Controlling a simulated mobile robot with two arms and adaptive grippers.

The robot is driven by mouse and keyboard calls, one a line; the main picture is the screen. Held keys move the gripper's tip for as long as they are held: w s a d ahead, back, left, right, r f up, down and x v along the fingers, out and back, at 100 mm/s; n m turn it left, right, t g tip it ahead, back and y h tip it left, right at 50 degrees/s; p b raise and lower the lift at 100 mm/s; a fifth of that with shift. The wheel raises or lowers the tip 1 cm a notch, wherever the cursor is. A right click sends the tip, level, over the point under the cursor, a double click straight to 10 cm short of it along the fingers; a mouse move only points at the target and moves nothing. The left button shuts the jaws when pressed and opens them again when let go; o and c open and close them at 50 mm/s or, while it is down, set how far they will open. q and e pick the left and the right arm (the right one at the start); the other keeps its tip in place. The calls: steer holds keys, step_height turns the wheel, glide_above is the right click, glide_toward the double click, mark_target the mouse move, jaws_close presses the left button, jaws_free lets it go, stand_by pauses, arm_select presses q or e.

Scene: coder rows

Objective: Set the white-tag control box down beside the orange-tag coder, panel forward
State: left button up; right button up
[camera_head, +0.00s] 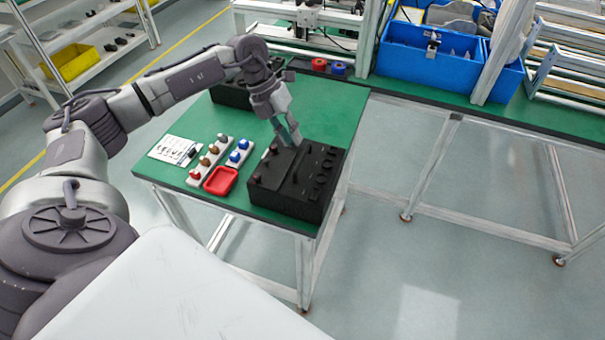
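A black box (290,192) with knobs and raised parts on top sits at the front right corner of the green table. A second black box (232,97) stands at the back of the table, partly hidden behind my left arm. I cannot make out a white or orange tag on either, so I cannot tell which is the control box and which the coder. My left gripper (288,133) points down at the rear top edge of the front box. Its fingertips are close to or touching the box; whether they are shut is unclear. My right gripper is out of view.
On the green table (335,110), left of the front box, lie a red tray (220,181), two strips of colored knobs (208,160) and a white sheet (172,149). Red and blue round parts (338,68) sit at the back. The green surface right of the rear box is clear.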

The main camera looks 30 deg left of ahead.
mark_target(303, 154)
arm_select(q)
steer(key=shift+d+f, duration=0.35)
steer(key=shift+f, duration=0.15)
steer(key=shift+w+d+f, duration=0.1)
steer(key=shift+d+f, duration=0.2)
steer(key=shift+f, duration=0.15)
steer(key=p+x, duration=0.2)
steer(key=x, duration=0.2)
steer(key=shift+w+f+p, duration=0.15)
steer(key=shift+f+p, duration=0.05)
steer(key=shift+p, duration=0.2)
steer(key=shift+d+f, duration=0.1)
steer(key=shift+f, duration=0.25)
jaws_close()
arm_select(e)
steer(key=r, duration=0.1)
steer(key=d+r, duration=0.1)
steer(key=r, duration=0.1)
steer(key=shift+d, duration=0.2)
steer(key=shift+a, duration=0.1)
arm_select(q)
steer(key=shift+w+r, duration=0.2)
steer(key=shift+r, duration=0.1)
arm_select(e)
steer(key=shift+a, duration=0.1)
